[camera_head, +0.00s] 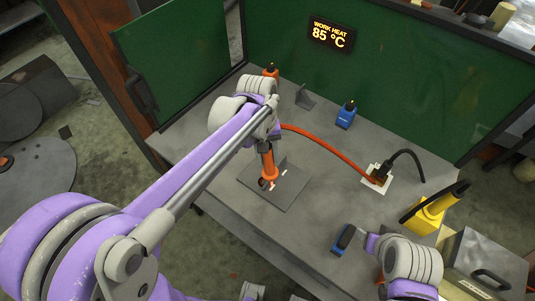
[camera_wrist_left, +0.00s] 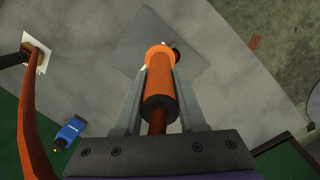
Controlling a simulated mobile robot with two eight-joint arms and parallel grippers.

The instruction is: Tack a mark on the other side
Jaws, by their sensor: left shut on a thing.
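My left gripper (camera_head: 266,150) is shut on an orange torch-like tool (camera_head: 268,166), held nearly upright with its tip low over a flat grey plate (camera_head: 290,196). A thin upright grey piece (camera_head: 282,163) stands on the plate beside the tool. Small pale marks show near the tip; I cannot tell whether it touches. In the left wrist view the two fingers (camera_wrist_left: 160,100) flank the orange tool (camera_wrist_left: 160,80), and the plate (camera_wrist_left: 192,42) lies beyond. My right arm is at the bottom right of the head view; its fingers, near a blue block (camera_head: 343,238), are unclear.
An orange hose (camera_head: 330,145) runs to a socket (camera_head: 376,177) with a black cable. A blue bottle-like thing (camera_head: 346,116) stands behind. A yellow holder (camera_head: 430,213) and a metal box (camera_head: 485,265) are at the right. Green screens enclose the back. A sign (camera_head: 330,34) reads 85 °C.

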